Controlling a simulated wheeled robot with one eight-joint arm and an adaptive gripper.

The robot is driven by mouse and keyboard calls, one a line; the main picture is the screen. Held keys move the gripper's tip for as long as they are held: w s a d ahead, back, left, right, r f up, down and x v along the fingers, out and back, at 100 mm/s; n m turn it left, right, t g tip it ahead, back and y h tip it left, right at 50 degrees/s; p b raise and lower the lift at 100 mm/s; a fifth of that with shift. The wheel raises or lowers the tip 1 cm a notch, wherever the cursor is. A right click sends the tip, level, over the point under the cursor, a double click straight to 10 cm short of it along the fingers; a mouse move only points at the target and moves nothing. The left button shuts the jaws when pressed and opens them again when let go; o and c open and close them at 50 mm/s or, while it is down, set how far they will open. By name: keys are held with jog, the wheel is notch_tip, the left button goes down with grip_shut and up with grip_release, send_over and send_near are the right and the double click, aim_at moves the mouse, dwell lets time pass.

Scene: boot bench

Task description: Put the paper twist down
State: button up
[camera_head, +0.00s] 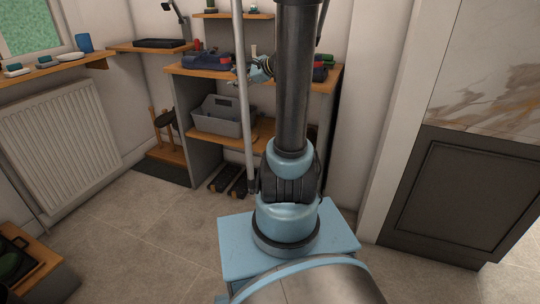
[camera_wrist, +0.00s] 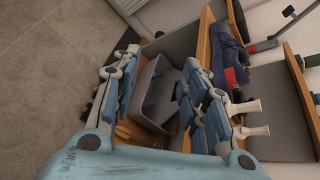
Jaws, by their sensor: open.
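My gripper (camera_wrist: 160,100) is open in the wrist view, with its two blue-grey fingers wide apart and nothing seen held between them. In the head view my gripper (camera_head: 262,68) is at the wooden bench top, partly hidden by my arm. Two small cream-white flared shapes (camera_wrist: 246,107) show just outside the right-hand finger in the wrist view, over the bench top. They could be the paper twist, but I cannot tell for certain. Whether they touch the finger is also unclear.
The bench top (camera_head: 214,70) holds a dark blue item (camera_head: 206,61) and red and green items at its right end. A grey caddy (camera_head: 222,124) stands on the shelf below. A pale pole (camera_head: 244,95) crosses before the bench.

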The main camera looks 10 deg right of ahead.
jog(key=s+d+f+n+g+h, duration=0.1)
jog(key=s+f+n, duration=0.4)
jog(key=s, duration=0.6)
jog(key=s+d+f+n+g+h, duration=0.2)
jog(key=s+f+n+h, duration=0.3)
jog(key=s, duration=0.6)
jog(key=s+d+f+n+g+h, duration=0.1)
jog(key=s+f+n+g+h, duration=0.2)
jog(key=s+f+n, duration=0.3)
jog(key=s+n+g, duration=0.1)
jog(key=s+n, duration=0.1)
jog(key=s, duration=0.3)
jog(key=shift+d+n, duration=0.4)
jog(key=shift+f, duration=0.1)
